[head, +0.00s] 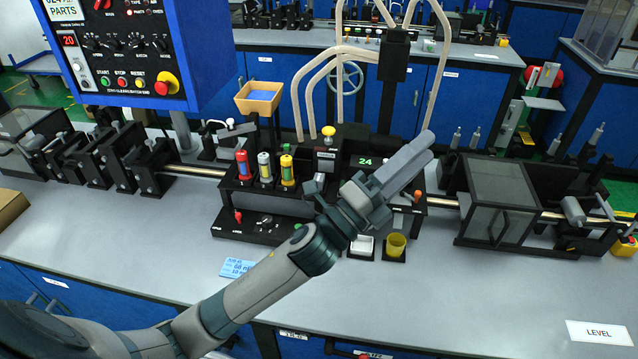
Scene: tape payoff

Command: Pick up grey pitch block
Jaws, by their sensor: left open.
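My left gripper (428,147) reaches in from the lower left over the middle of the bench, with its fingers pointing up and right. It is open, and I see nothing between its fingers. I cannot make out the grey pitch block for certain. A small grey piece (312,186) shows just left of my gripper at the black machine. My gripper and forearm hide part of the machine's middle. My right gripper is not in view.
Red (243,165), whitish (265,168) and yellow (287,170) cylinders stand in a black rack. A blue control box (130,50) hangs upper left.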

